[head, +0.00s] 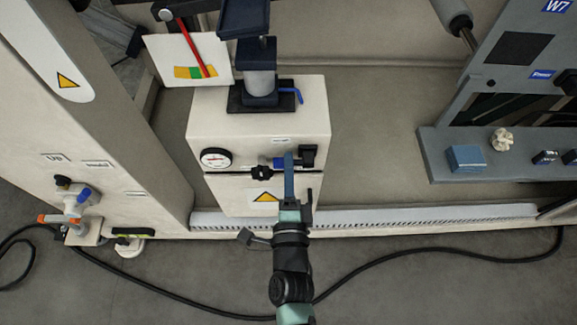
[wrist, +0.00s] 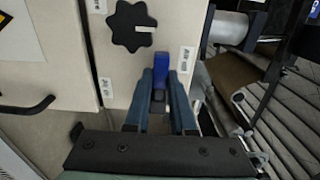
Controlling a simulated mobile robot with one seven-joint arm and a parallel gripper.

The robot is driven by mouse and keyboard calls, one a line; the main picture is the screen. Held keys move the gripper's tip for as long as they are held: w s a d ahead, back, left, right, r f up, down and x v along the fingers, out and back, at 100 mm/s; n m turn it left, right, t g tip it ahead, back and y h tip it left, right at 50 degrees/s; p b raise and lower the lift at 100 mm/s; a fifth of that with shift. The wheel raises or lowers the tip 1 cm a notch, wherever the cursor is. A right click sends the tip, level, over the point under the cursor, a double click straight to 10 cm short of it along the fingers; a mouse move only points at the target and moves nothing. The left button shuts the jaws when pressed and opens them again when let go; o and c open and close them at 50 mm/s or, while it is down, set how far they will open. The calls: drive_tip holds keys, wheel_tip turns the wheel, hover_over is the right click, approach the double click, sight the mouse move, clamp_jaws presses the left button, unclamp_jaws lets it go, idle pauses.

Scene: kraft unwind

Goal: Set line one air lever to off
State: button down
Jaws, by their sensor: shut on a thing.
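A small blue lever (head: 279,163) is on the front of a cream cabinet (head: 235,195), right of a round black knob (head: 262,173). In the wrist view the blue lever (wrist: 161,68) sits between the two fingertips of my gripper (wrist: 161,85), with the knob (wrist: 132,27) beyond and left. My gripper (head: 289,158) reaches up to the cabinet front in the head view and is shut on the lever. The fingers hide part of the lever. Small white labels (wrist: 186,59) stand beside it; their words are too small to read.
A pressure gauge (head: 215,158) is left of the knob. A second blue lever (head: 297,95) is on top of the cabinet, and another blue valve (head: 84,195) is at the lower left. A grey shelf (head: 500,170) with small objects is at the right. A black cable (head: 400,258) crosses the floor.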

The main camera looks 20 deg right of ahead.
drive_tip(key=c, duration=0.8)
unclamp_jaws()
drive_tip(key=shift+o, duration=0.2)
drive_tip(key=shift+s, duration=0.1)
drive_tip(key=p+v, duration=0.1)
drive_tip(key=v, duration=1.2)
drive_tip(key=shift+p, duration=0.35)
